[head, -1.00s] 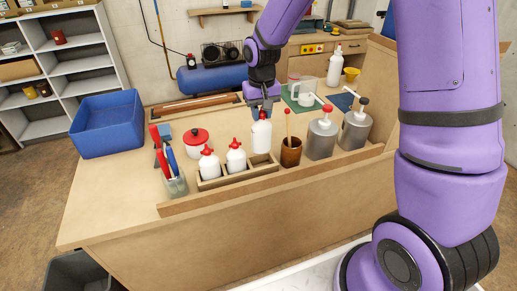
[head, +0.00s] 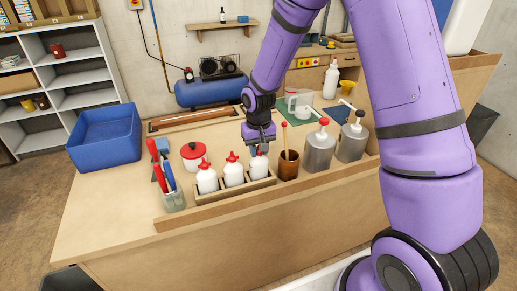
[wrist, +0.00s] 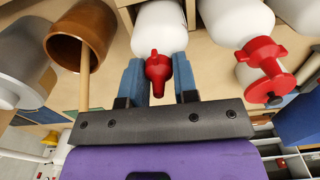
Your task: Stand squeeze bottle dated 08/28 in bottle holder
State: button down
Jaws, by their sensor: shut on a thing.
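A wooden bottle holder (head: 215,195) stands near the front edge of the workbench. Three white squeeze bottles with red caps stand in it in a row: the left bottle (head: 207,182), the middle bottle (head: 234,175) and the right bottle (head: 258,168). My gripper (head: 259,146) is over the right bottle. In the wrist view my gripper (wrist: 160,85) has its blue fingers on either side of that bottle's red cap (wrist: 158,68), shut on it. The bottle looks upright in the right-hand slot. No date label is readable in these views.
A brown cup with a stick (head: 288,168) stands just right of the holder. Two grey pump dispensers (head: 319,152) (head: 352,142) stand further right. A jar of tools (head: 173,198) and a red-lidded pot (head: 192,156) are at left. A blue bin (head: 106,148) sits far left.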

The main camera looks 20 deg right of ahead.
jog(key=c, duration=0.9)
grip_release()
jog(key=shift+f, duration=0.1)
notch_tip(320, 180, up, 12)
jog(key=s+d+r+t, duration=0.3)
jog(key=s+d+r, duration=0.1)
jog(key=s+r, duration=1)
jog(key=shift+s+d+r+t, duration=0.45)
jog(key=shift+s+r, duration=0.45)
jog(key=shift+s, duration=1.65)
jog(key=shift+s+d+r+t, duration=0.4)
jog(key=shift+s+r, duration=0.55)
jog(key=shift+s, duration=1.6)
jog(key=shift+s+d+r+t, duration=0.25)
jog(key=shift+s+d+r, duration=0.5)
jog(key=shift+s, duration=1.8)
jog(key=shift+a+r, duration=0.15)
